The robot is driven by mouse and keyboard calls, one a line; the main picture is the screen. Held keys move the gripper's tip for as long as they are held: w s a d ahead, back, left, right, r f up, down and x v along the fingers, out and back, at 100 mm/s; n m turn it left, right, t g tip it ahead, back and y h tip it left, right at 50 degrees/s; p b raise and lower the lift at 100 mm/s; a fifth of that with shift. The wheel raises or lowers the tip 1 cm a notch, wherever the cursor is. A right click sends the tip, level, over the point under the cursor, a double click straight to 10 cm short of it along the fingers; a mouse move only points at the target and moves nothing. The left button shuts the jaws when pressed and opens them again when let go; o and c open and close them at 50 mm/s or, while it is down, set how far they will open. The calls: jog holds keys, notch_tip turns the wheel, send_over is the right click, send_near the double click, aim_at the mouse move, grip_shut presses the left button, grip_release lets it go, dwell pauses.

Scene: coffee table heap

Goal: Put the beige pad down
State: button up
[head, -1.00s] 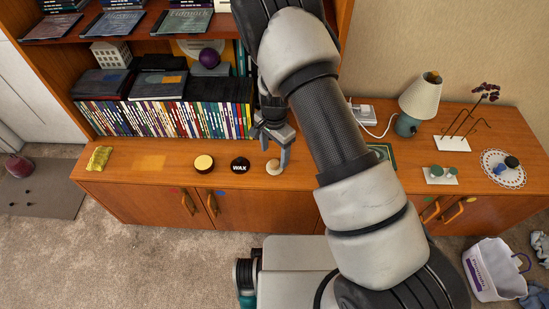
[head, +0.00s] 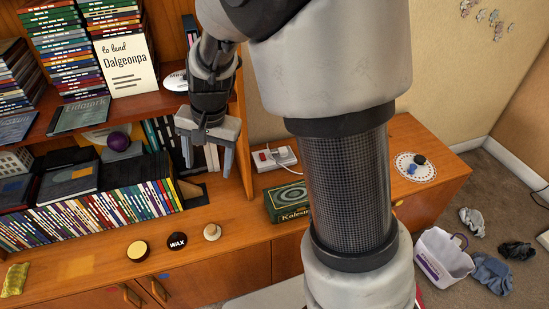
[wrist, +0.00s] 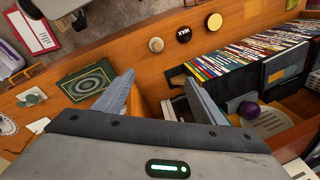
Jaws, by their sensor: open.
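The beige pad (head: 212,231) is a small, roundish beige piece resting on the wooden cabinet top (head: 225,252), to the right of the black WAX tin (head: 177,241). It also shows in the wrist view (wrist: 156,44), beyond my fingertips and apart from them. My gripper (head: 208,165) is open and empty, raised above the cabinet in front of the shelf. In the wrist view my gripper's fingers (wrist: 160,82) are spread with nothing between them. The pad's underside is hidden.
A yellow-lidded tin (head: 138,250) stands left of the WAX tin. A row of books (head: 110,214) is behind them. A green box (head: 287,202) lies to the right, near a white power strip (head: 276,158). Bare wood surrounds the pad's front side.

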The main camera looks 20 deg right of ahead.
jog(key=s+d+r+n+t, duration=0.2)
jog(key=s+d+r+n, duration=0.1)
jog(key=s+d+r, duration=0.2)
jog(key=s+d+r+n+t+h, duration=0.1)
jog(key=s+d+r+n, duration=0.2)
jog(key=s+r, duration=0.7)
jog(key=s+d, duration=0.2)
jog(key=s, duration=0.2)
jog(key=shift+s+r+t+h, duration=0.15)
jog(key=shift+t+h, duration=0.15)
jog(key=shift+t, duration=0.1)
notch_tip(320, 180, up, 19)
jog(key=p, duration=1.8)
jog(key=shift+f, duration=0.2)
jog(key=shift+o, duration=0.5)
